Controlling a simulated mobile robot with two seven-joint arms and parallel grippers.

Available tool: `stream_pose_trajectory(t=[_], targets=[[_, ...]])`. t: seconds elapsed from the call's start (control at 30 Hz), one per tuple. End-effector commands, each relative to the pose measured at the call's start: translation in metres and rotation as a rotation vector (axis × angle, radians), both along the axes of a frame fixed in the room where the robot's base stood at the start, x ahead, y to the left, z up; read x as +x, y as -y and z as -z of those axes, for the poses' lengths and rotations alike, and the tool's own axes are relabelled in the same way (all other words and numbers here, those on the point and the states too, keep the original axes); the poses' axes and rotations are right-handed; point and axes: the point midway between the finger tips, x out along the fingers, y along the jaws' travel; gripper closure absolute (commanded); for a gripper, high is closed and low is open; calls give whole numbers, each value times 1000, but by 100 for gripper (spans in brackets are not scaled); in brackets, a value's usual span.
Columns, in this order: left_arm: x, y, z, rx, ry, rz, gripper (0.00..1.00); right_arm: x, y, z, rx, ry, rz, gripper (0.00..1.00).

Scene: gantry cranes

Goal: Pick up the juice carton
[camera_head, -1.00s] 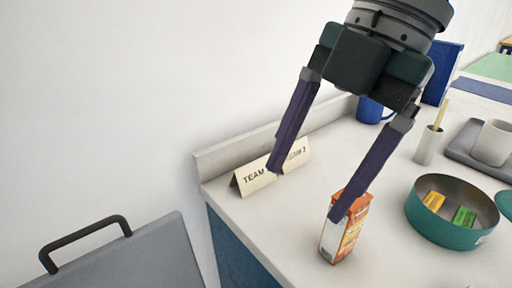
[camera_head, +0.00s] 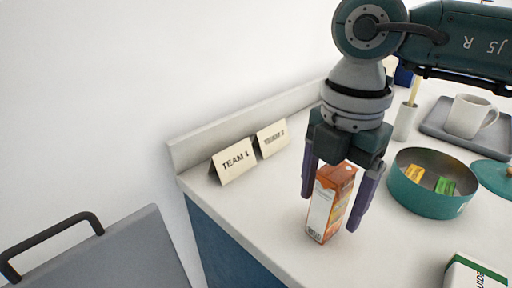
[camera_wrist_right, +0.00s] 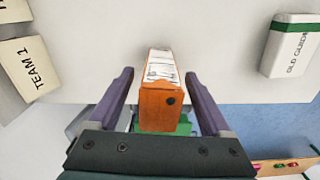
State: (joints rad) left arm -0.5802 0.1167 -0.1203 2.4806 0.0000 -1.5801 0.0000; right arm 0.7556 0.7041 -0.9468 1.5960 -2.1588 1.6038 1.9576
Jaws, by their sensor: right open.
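The juice carton (camera_head: 329,203) is orange and white and stands upright near the front edge of the counter. My right gripper (camera_head: 334,210) points down over it and is open, with one purple finger on each side of the carton. In the right wrist view the carton (camera_wrist_right: 160,98) shows its orange top with a dark round spot, between the two fingers (camera_wrist_right: 160,92). A gap shows on both sides there. My left gripper is not in view.
A "TEAM 1" card (camera_head: 235,161) and another card (camera_head: 272,138) stand at left. A teal round tin (camera_head: 432,190) with small packets is right of the gripper. A grey tray (camera_head: 437,128) holds a white mug (camera_head: 468,116). A white-and-green box (camera_head: 470,274) is at bottom right.

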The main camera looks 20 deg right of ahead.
Motion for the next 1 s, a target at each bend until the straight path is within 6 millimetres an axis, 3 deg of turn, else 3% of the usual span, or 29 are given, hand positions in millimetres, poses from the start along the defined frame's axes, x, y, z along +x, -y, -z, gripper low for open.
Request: stream_pose_trajectory(t=[0.23,0.9,1.0], targets=[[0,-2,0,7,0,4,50,0,0,2,0,1,-1,20],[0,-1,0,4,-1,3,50,0,0,1,0,0,-1,95],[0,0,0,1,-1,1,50,0,0,1,0,0,-1,100]])
